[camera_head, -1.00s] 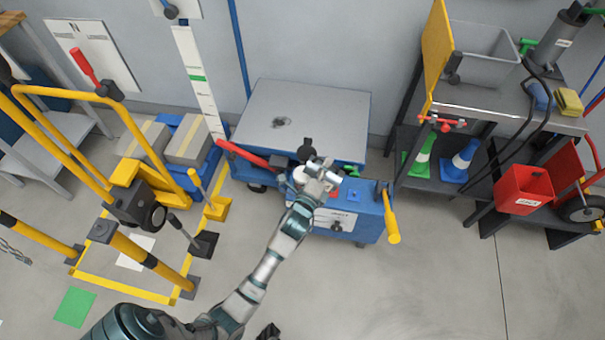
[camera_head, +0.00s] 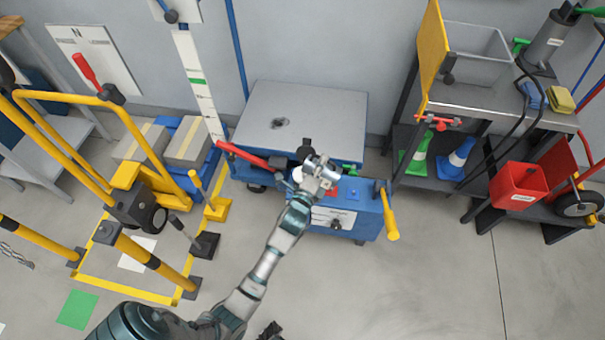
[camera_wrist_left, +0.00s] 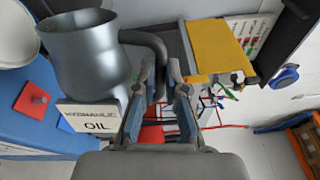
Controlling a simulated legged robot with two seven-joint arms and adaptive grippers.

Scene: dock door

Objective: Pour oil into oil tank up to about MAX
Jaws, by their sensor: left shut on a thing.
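My left gripper (camera_head: 322,174) is over the blue lift unit (camera_head: 362,215) in the head view. In the left wrist view the gripper (camera_wrist_left: 168,80) is shut on the dark curved handle of a metal jug (camera_wrist_left: 85,55). The jug's wide body hangs left of the fingers, beside a white plate reading HYDRAULIC OIL (camera_wrist_left: 92,118). A white round thing (camera_wrist_left: 15,35) shows at the upper left, partly cut off; I cannot tell whether it is the tank. No oil stream, level or MAX mark can be made out. A dark piece at the head view's bottom edge may be my right gripper (camera_head: 270,330).
A grey platform (camera_head: 315,115) lies behind the unit, with a red lever (camera_head: 245,155) at its left and a yellow handle (camera_head: 389,215) at its right. Yellow rails (camera_head: 110,110) stand left.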

